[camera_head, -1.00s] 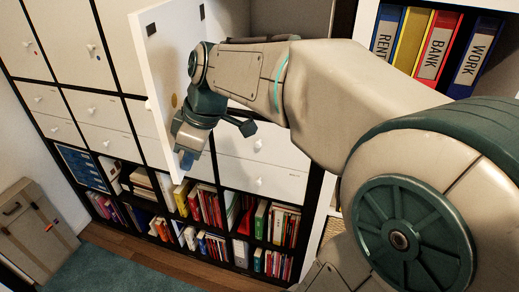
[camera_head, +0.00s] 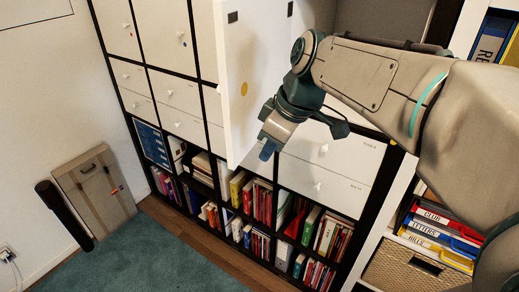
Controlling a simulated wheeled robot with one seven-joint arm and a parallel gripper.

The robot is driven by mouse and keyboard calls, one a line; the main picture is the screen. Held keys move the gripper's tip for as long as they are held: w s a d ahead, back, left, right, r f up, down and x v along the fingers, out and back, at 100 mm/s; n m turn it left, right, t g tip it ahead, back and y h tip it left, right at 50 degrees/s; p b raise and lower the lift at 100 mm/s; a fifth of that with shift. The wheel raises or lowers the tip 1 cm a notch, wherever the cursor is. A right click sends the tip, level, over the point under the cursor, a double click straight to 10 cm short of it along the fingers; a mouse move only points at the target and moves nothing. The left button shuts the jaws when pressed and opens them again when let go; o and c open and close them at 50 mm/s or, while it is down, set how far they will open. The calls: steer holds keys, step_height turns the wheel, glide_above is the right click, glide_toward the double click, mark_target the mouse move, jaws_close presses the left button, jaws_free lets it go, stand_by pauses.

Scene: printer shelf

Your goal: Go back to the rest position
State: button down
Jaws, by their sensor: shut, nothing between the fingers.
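My gripper (camera_head: 268,149) hangs at the end of my bent arm in the middle of the head view, with its blue fingertips pointing down. It is shut and empty. It is in front of the drawer fronts, close to the right of an open white cabinet door (camera_head: 243,95). I cannot tell whether it touches the door. My arm reaches in from the right edge and hides part of the open compartment behind it.
A shelf unit (camera_head: 207,141) holds white doors, drawers (camera_head: 328,152) and rows of books (camera_head: 327,235). Right are binders (camera_head: 446,222) and a woven basket (camera_head: 400,268). A case (camera_head: 95,190) and a dark cylinder (camera_head: 62,212) stand at left. The teal carpet (camera_head: 160,262) is clear.

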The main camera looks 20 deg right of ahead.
steer(key=v, duration=0.8)
steer(key=shift+r, duration=0.3)
